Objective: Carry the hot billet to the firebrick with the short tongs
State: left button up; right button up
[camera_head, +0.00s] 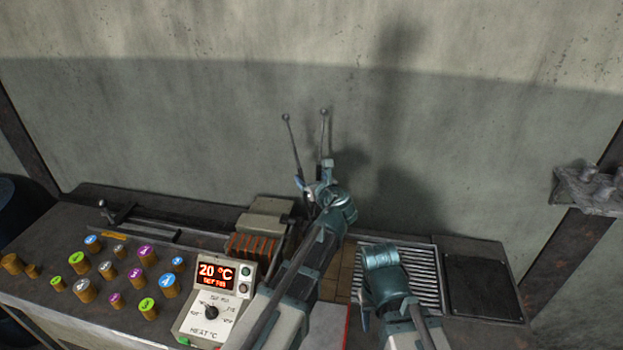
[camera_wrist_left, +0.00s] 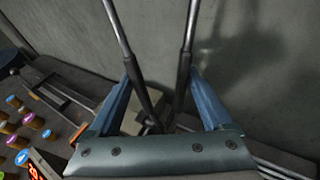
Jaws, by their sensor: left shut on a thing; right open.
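My left gripper (camera_head: 314,192) is shut on the short tongs (camera_head: 295,150), above the back of the bench. Two thin tong handles with ball ends stick up past the fingers. In the left wrist view the tongs (camera_wrist_left: 184,72) stand between the two blue fingers of the gripper (camera_wrist_left: 158,75). The tongs' lower ends are hidden, and I see no billet in them. Several brass billets (camera_head: 82,290) with coloured numbered caps stand at the left; none visibly glows. A tan brick surface (camera_head: 346,270) shows partly between my arms. My right gripper (camera_head: 366,298) is open, low at the right.
A heater control box (camera_head: 208,300) reads 20 °C. Behind it is a block with orange slots (camera_head: 255,245). A rail fixture (camera_head: 140,220) lies at the back left. A ribbed grate (camera_head: 424,270) and a dark plate (camera_head: 482,287) lie at the right. The wall is close behind.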

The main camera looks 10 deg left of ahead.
pick_arm(q)
notch_tip(320, 180, down, 2)
jog(key=shift+s+n+y+b, duration=0.1)
jog(key=shift+n+y+b, duration=0.35)
jog(key=shift+b, duration=0.5)
jog(key=shift+s, duration=0.1)
jog(key=shift+t+y, duration=0.65)
jog(key=shift+t, duration=0.05)
jog(key=shift+f+b+v, duration=0.1)
jog(key=shift+b+v, duration=0.95)
jog(key=shift+v, duration=0.1)
jog(key=shift+f+b+v, duration=0.15)
jog(key=shift+b+v, duration=0.85)
jog(key=shift+v, duration=0.15)
jog(key=shift+r, duration=0.1)
